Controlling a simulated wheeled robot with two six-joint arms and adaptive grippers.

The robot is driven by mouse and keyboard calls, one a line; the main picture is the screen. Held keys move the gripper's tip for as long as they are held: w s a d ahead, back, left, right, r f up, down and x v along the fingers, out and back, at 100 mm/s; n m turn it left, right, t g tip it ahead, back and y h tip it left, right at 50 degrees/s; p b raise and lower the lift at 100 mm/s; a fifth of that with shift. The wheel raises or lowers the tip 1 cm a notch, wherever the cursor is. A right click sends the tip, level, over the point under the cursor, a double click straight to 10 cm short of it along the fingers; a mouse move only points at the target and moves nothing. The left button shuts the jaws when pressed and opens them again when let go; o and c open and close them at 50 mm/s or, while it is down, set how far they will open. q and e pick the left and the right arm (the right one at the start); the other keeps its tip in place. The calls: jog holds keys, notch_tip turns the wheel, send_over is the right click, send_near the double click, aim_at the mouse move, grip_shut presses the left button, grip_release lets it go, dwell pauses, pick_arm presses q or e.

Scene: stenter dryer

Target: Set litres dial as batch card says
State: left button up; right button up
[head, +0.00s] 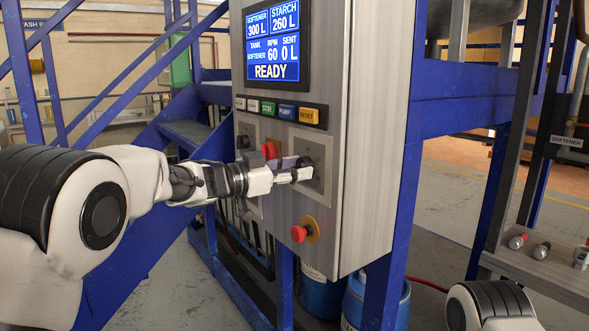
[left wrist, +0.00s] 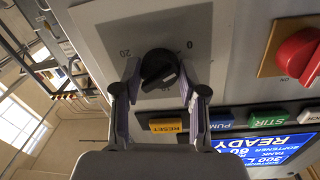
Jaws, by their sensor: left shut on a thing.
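The dial is a black round knob (left wrist: 158,66) on a grey plate marked 20 and 0, seen in the left wrist view. Its setting is not clear to me. In the head view the dial's plate (head: 321,152) is on the right of the control box front, partly behind my gripper. My left gripper (head: 298,172) is shut on the knob, with one finger on each side, as the left wrist view also shows (left wrist: 158,78). I see no batch card. My right gripper is out of view.
A row of buttons with yellow RESET (head: 309,116) and blue PUMP (head: 286,112) is above the dial. A red switch (left wrist: 298,54) sits beside it, and a red mushroom button (head: 299,234) below. Blue frame posts (head: 398,215) and a shelf (head: 545,268) stand to the right.

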pick_arm(q)
jog(key=shift+r, duration=0.15)
jog(key=m+b, duration=0.4)
jog(key=m, duration=0.4)
jog(key=m+y+b, duration=0.1)
jog(key=m+b, duration=0.3)
jog(key=m, duration=0.5)
jog(key=shift+t, duration=0.3)
jog(key=m+b, duration=0.4)
jog(key=m, duration=0.1)
jog(key=shift+r+t, duration=0.1)
jog(key=shift+t, duration=0.2)
jog(key=shift+d, duration=0.1)
